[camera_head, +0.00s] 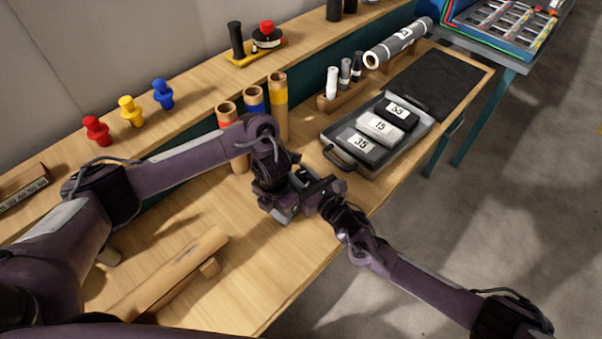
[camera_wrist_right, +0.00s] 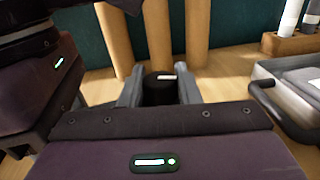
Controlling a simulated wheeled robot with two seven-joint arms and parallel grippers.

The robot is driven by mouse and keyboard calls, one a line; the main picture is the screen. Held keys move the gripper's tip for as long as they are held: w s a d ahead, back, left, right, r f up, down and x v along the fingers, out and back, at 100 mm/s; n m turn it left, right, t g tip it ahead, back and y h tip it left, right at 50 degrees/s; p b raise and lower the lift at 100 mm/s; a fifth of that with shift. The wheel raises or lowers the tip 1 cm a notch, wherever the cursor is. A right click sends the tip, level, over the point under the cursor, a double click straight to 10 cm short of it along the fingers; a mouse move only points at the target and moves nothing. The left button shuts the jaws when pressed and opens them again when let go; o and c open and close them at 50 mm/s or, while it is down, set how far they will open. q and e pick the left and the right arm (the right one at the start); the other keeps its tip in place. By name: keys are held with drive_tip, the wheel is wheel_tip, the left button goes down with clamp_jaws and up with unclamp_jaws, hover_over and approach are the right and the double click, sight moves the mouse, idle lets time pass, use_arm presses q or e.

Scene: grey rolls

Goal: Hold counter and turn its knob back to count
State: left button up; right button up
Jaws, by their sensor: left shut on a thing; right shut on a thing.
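The counter is mostly hidden between my two grippers, which meet above the bench in the head view. Its dark round knob (camera_wrist_right: 160,92), with a short white mark on top, shows in the right wrist view. My right gripper (camera_head: 312,187) is shut on the knob, with one finger on each side of it. My left gripper (camera_head: 285,207) is close beside and a little lower, shut on the counter. The held part is hidden by the gripper and wrist.
A grey tray (camera_head: 336,157) with numbered blocks lies just right of my grippers. Upright cardboard tubes (camera_head: 279,118) stand close behind. A wooden roll (camera_head: 185,265) lies on the bench at front left. Coloured pegs (camera_head: 131,112) stand on the back shelf. The bench's front middle is clear.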

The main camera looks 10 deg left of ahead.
drive_tip(key=o, duration=0.9)
drive_tip(key=shift+o, duration=0.2)
drive_tip(key=shift+d, duration=0.15)
drive_tip(key=v, duration=1.2)
drive_tip(key=shift+o, duration=0.2)
